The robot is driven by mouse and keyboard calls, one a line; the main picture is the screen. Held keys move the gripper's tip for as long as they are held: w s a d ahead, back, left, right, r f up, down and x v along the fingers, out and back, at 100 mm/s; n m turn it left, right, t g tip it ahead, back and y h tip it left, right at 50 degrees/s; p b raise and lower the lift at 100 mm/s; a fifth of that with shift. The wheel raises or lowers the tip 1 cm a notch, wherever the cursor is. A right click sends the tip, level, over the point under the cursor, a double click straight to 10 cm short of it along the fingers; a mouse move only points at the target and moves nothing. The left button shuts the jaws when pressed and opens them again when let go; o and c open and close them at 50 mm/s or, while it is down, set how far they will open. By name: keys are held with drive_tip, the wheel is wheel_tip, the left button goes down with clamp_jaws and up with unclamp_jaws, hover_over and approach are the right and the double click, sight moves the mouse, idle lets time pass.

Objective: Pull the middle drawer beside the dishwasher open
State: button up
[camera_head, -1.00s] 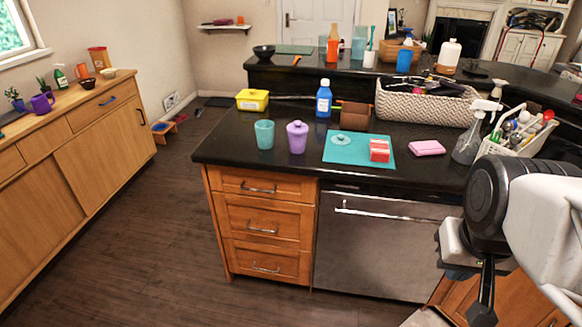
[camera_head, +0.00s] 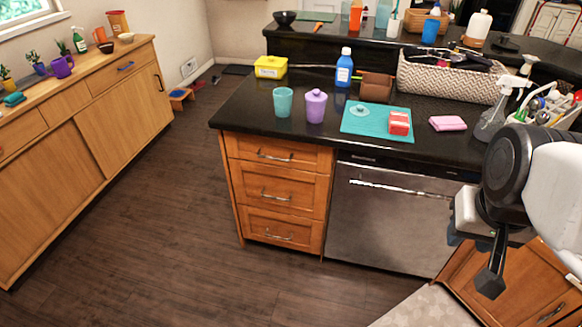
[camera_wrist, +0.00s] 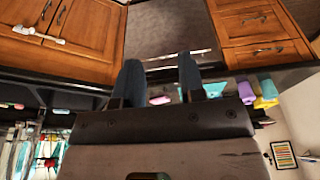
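The wooden drawer stack stands left of the steel dishwasher (camera_head: 385,225). The middle drawer (camera_head: 245,190) is closed, its front flush with the others, and its bar handle (camera_head: 276,197) is unobstructed. The top drawer (camera_head: 300,151) and bottom drawer (camera_head: 260,222) are also closed. My gripper (camera_head: 474,258) is at the right, in front of the dishwasher's right side and well apart from the drawers. In the wrist view, which is roughly upside down, my gripper (camera_wrist: 159,65) is open and empty before the dishwasher (camera_wrist: 165,28). The middle drawer (camera_wrist: 232,24) shows at upper right there.
The black countertop (camera_head: 245,112) overhangs the drawers and holds cups, a bottle, a teal mat and a basket. A wooden sideboard (camera_head: 120,110) runs along the left. The dark floor (camera_head: 160,240) between is clear. A lower cabinet (camera_head: 515,285) is beneath my arm.

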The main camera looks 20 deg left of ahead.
drive_tip(key=w+a+f+m+t, duration=0.2)
drive_tip(key=w+a, duration=0.2)
drive_tip(key=w, duration=0.9)
drive_tip(key=w+a+f+m+t+y, duration=0.1)
drive_tip(key=w+a+f+m, duration=0.1)
drive_tip(key=w+a+f, duration=0.55)
drive_tip(key=w+a+f+m+t+y, duration=0.1)
drive_tip(key=w+a+f+t, duration=0.2)
drive_tip(key=w, duration=0.8)
drive_tip(key=w+a+f+m+y, duration=0.1)
drive_tip(key=w+a+f+m, duration=0.1)
drive_tip(key=w+a+f, duration=0.45)
drive_tip(key=w+a+f+m+t, duration=0.2)
drive_tip(key=w+a+f, duration=0.5)
drive_tip(key=a+f, duration=0.15)
drive_tip(key=m+t+y, duration=0.3)
drive_tip(key=m+t, duration=0.1)
drive_tip(key=m, duration=0.1)
approach(276, 198)
drive_tip(key=x, duration=0.2)
drive_tip(key=shift+w+a+f, duration=0.15)
drive_tip(key=shift+w+f, duration=0.05)
drive_tip(key=shift+w, duration=0.1)
drive_tip(key=shift+w, duration=0.1)
drive_tip(key=shift+x, duration=3.8)
drive_tip(key=shift+f, duration=0.1)
